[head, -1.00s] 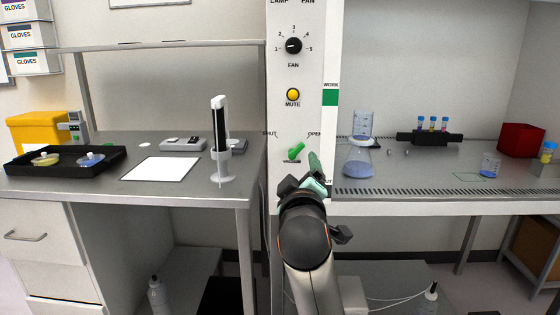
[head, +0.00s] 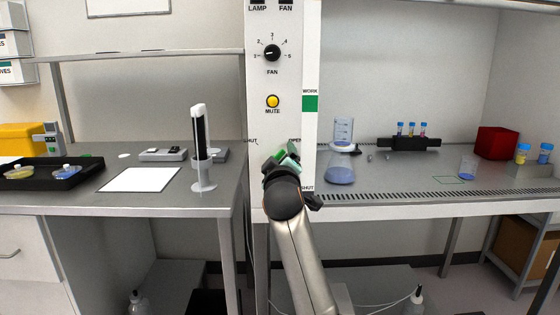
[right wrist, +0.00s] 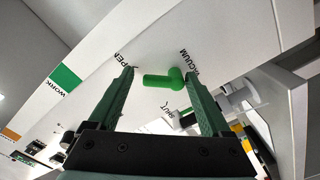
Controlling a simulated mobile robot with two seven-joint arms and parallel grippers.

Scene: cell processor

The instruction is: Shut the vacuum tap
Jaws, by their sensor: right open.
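The green vacuum tap (right wrist: 163,81) sticks out of the white panel in the right wrist view. Its lever points toward the OPEN label, away from the SHUT label. My right gripper (right wrist: 160,74) is open, with one green finger on each side of the tap. The tap lies between the fingers in this view; I see no clear contact. In the head view my right gripper (head: 283,161) is in front of the panel and covers much of the tap area, so tap and fingers are hard to tell apart. My left gripper is not in view.
The panel (head: 265,125) carries a fan dial (head: 272,53) and a yellow mute button (head: 273,101) above the tap. A black-and-white stand (head: 201,150) is on the left bench.

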